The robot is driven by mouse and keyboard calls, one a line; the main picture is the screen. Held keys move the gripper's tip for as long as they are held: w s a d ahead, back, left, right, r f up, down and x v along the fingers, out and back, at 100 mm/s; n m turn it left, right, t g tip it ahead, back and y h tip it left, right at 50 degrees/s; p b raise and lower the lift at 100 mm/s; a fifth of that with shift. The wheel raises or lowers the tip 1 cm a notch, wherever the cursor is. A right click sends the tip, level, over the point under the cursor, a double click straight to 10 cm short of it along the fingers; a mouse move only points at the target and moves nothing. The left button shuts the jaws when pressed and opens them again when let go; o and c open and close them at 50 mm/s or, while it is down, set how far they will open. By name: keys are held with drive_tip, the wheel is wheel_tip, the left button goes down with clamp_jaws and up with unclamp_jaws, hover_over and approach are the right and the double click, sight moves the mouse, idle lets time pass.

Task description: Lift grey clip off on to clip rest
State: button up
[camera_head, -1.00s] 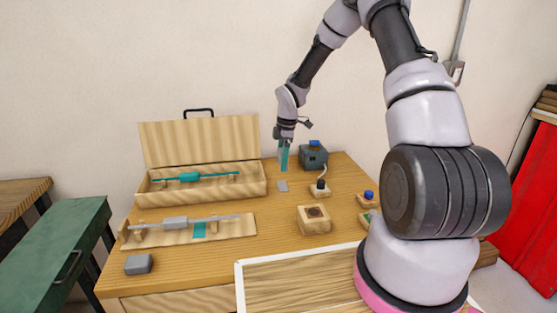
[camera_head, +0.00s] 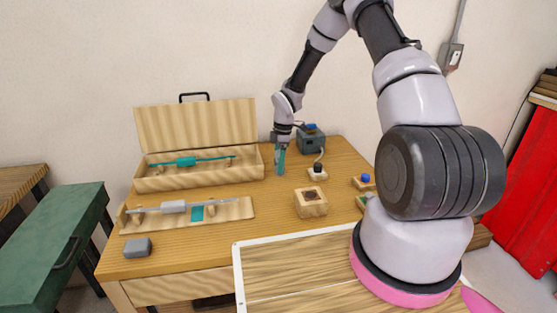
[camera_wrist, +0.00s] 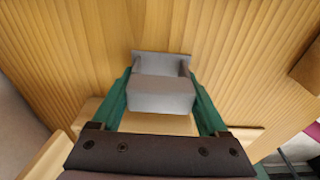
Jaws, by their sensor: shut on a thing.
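My gripper (camera_head: 280,170) points down over the back middle of the table. In the wrist view its green fingers (camera_wrist: 160,100) are shut on a grey block-like piece (camera_wrist: 160,95), which looks like the grey clip. A flat grey piece (camera_wrist: 160,62) shows just beyond it, close to the wood; I cannot tell whether they touch. The clip rest cannot be made out for sure. On the front wooden stand (camera_head: 235,210) lies a pale rod with a grey sleeve (camera_head: 173,206) and a teal patch (camera_head: 197,213) beside it.
An open wooden case (camera_head: 205,175) with a teal rod stands left of my gripper. A dark grey device (camera_head: 312,140) and a small black-knobbed stand (camera_head: 318,172) are close on the right. A wooden block (camera_head: 311,203) and a grey block (camera_head: 137,247) sit nearer the front.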

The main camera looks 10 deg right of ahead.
drive_tip(key=o, duration=1.2)
drive_tip(key=shift+o, duration=0.2)
drive_tip(key=r, duration=0.3)
drive_tip(key=d+r, duration=0.1)
drive_tip(key=r, duration=0.6)
drive_tip(key=shift+d+r, duration=0.15)
drive_tip(key=shift+r, duration=0.15)
drive_tip(key=s+d+r+m+t, duration=0.1)
drive_tip(key=s+r+m, duration=0.3)
drive_tip(key=r, duration=0.4)
drive_tip(key=s+d+r+m+t+h, duration=0.1)
drive_tip(key=s+d+r+m, duration=0.1)
drive_tip(key=s+r+m, duration=0.45)
drive_tip(key=s+d+r+m+t, duration=0.1)
drive_tip(key=s+r, duration=0.2)
drive_tip(key=r, duration=0.7)
drive_tip(key=s+r+m+t, duration=0.1)
drive_tip(key=s+r+m, duration=0.2)
drive_tip(key=s, duration=0.3)
drive_tip(key=s+r+m+t+y, duration=0.1)
drive_tip(key=s+r+m, duration=0.1)
drive_tip(key=s+m, duration=0.2)
drive_tip(key=s+r+m+t, duration=0.2)
drive_tip(key=s+r+m, duration=0.1)
drive_tip(key=s, duration=0.4)
drive_tip(key=shift+s+d+r+m+y, duration=0.3)
drive_tip(key=shift+s+d+m, duration=0.05)
drive_tip(key=shift+d, duration=0.1)
